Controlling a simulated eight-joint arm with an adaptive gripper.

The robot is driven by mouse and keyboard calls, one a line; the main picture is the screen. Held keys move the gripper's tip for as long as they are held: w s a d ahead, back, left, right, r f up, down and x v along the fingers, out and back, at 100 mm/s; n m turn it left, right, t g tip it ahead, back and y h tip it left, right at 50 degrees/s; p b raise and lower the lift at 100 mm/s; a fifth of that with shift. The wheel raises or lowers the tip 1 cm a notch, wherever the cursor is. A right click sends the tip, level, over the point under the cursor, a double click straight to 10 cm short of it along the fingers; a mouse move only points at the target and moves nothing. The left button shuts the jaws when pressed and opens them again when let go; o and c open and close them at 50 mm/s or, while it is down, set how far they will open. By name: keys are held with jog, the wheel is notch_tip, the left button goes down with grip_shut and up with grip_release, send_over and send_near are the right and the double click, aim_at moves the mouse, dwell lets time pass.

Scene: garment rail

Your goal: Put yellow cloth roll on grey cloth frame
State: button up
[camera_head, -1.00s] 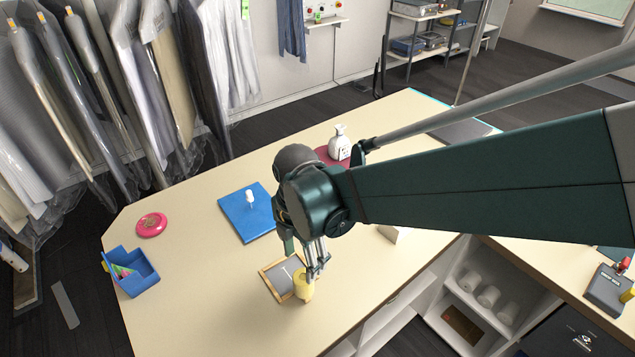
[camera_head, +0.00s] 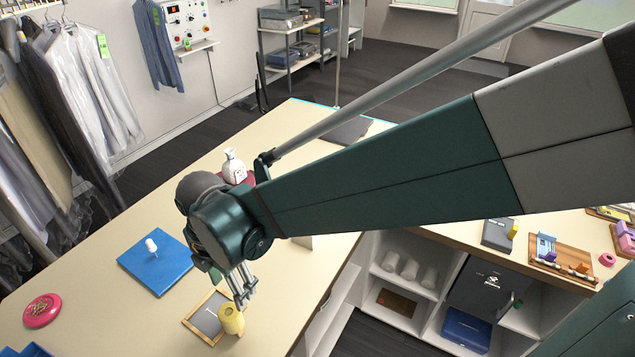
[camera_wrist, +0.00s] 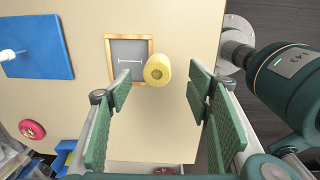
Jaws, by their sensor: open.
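The yellow cloth roll (camera_head: 232,320) stands upright at the right edge of the grey cloth frame (camera_head: 206,317), a wood-rimmed panel with a grey face and a white line. In the wrist view the roll (camera_wrist: 157,71) overlaps the lower right edge of the frame (camera_wrist: 128,50). I cannot tell whether it rests on the rim or just beside it. My gripper (camera_head: 245,298) is open above the roll. In the wrist view the gripper (camera_wrist: 159,84) has one finger on each side of the roll, with gaps between.
A blue board (camera_head: 156,262) with a white peg lies to the left, and a pink-red disc (camera_head: 42,311) farther left. A white bottle (camera_head: 233,167) stands behind my arm. Shelves with white rolls (camera_head: 410,268) are below the right table edge.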

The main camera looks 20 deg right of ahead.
jog(key=s+d+r+m+t, duration=0.1)
jog(key=d+r+m, duration=0.3)
jog(key=d+m, duration=0.5)
jog(key=s+d+r+m+t, duration=0.1)
jog(key=d+r+m+t, duration=0.2)
jog(key=d+m, duration=0.6)
jog(key=s+d+r+m+t, duration=0.1)
jog(key=d+r+m, duration=0.3)
jog(key=d+m, duration=0.4)
jog(key=d+t, duration=0.1)
jog(key=d, duration=0.2)
jog(key=shift+s+d+r+m+t, duration=0.35)
jog(key=shift+s+r+m+t, duration=0.05)
